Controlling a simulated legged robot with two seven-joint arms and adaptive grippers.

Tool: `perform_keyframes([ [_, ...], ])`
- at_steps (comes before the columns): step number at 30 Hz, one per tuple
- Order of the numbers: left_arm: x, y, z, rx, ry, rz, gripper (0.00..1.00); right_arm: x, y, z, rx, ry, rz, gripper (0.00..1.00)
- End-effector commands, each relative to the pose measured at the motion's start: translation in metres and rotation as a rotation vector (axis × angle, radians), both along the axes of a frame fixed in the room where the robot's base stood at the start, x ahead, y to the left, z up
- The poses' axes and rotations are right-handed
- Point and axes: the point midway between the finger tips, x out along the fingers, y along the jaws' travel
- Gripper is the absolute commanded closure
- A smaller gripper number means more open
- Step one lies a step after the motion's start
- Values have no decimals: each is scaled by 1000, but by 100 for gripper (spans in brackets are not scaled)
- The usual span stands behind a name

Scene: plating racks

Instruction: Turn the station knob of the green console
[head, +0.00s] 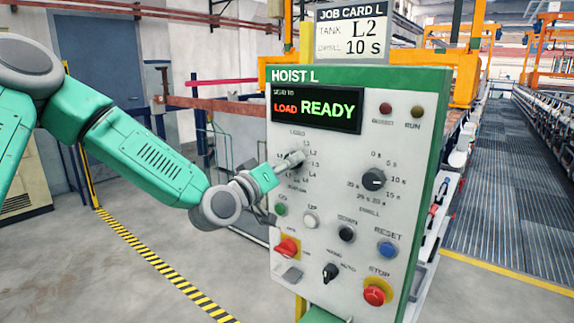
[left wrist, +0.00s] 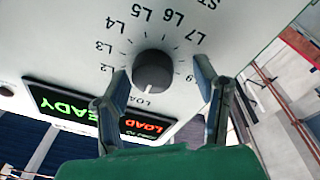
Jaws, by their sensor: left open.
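The green console (head: 355,75) has a white panel titled HOIST L. Its display (head: 316,109) reads LOAD in red and READY in green. My left gripper (head: 291,160) is at the station dial on the panel's upper left and mostly hides the knob in the head view. In the left wrist view the dark round station knob (left wrist: 153,72) shows whole, its white mark toward LOAD. The open fingers of my left gripper (left wrist: 161,68) stand on either side of it, with gaps. I cannot tell whether the fingertips reach its depth. My right gripper is out of view.
A job card (head: 351,34) above reads TANK L2, 10 s. Close by on the panel are a dwell knob (head: 373,179), several push buttons, a red switch (head: 287,248) and a red stop button (head: 375,294). Open floor (head: 110,275) lies left of the console.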

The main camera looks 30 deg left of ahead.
Motion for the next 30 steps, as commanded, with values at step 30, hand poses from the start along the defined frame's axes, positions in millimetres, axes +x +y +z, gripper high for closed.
perform_keyframes([
  [30, -117, 12, -14, -3, -5, 1, 45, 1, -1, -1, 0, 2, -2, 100],
])
